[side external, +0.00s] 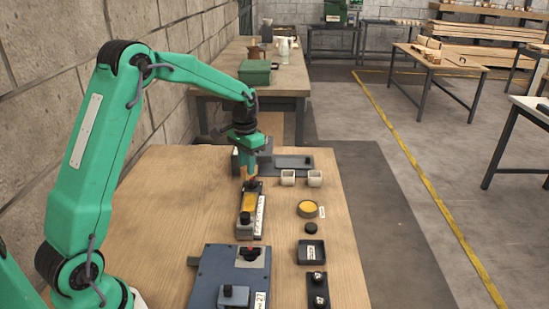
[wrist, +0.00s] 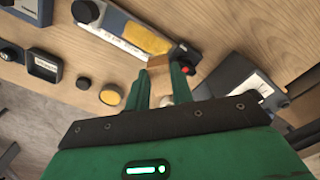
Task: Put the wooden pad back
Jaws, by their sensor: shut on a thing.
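My gripper (side external: 249,184) points down over the far end of a long narrow fixture (side external: 261,216) with a yellow strip on top and a white label on its side. It is shut on a small tan-brown block that looks like the wooden pad (wrist: 158,66). The pad shows between the green fingers in the wrist view, partly hidden by them. The fixture also shows in the wrist view (wrist: 115,36), with a red tip beside the fingers. I cannot tell whether the pad touches the fixture.
Two white cups (side external: 287,178) stand right of my gripper. A round yellow-filled dish (side external: 307,209), a black puck (side external: 311,228) and a black tray (side external: 300,262) line the right side. A blue box (side external: 212,278) is in front. A grey device (side external: 292,162) stands behind.

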